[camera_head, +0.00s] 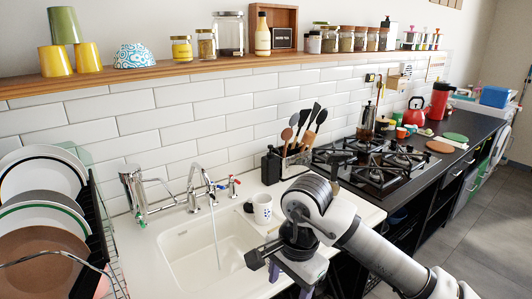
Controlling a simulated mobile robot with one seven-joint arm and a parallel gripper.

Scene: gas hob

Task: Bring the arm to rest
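My arm (375,252) reaches in from the lower right and bends at a rounded joint in front of the counter. My gripper (290,283) hangs below that joint, over the counter's front edge to the right of the sink. Its two purplish fingers look apart, with nothing visible between them. The fingertips are partly cut off by the lower edge of the picture.
A white sink (190,250) lies left of my gripper, with water running from the tap (196,185). A mug (262,208) stands behind my arm. A gas hob (378,165) is at the right, and a dish rack (97,225) is at the left.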

